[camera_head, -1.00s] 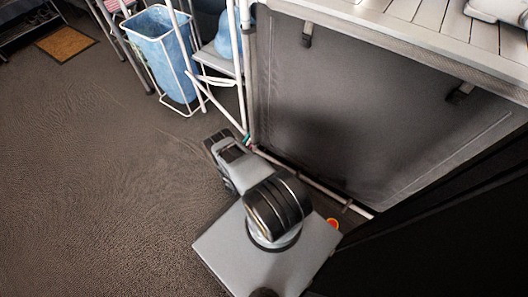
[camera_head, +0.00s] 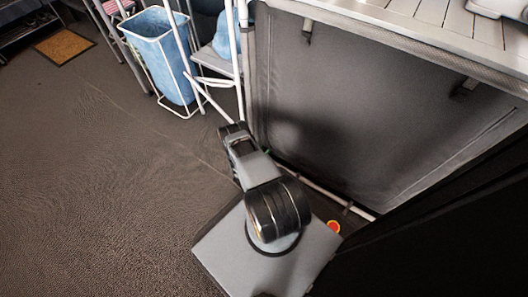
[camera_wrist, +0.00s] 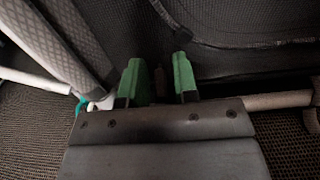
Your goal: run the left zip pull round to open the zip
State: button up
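A grey fabric panel (camera_head: 360,100) hangs as the front of the kitchen unit, with a seam-like edge around it. My gripper shows in the wrist view (camera_wrist: 158,80), with two green fingertips apart and pointing at the dark mesh fabric (camera_wrist: 240,65). A small brownish upright thing stands between the fingertips; it may be the zip pull, but it is too dark to tell, and I see no contact. In the head view my arm reaches to the panel's lower left corner, and its links largely hide the gripper. The zip itself cannot be made out clearly.
White frame poles (camera_head: 239,60) stand left of the panel, and a low pole (camera_head: 315,188) runs along its foot. A blue basket (camera_head: 158,50) stands at the back left. The floor on the left is clear.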

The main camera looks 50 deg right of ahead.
grip_shut()
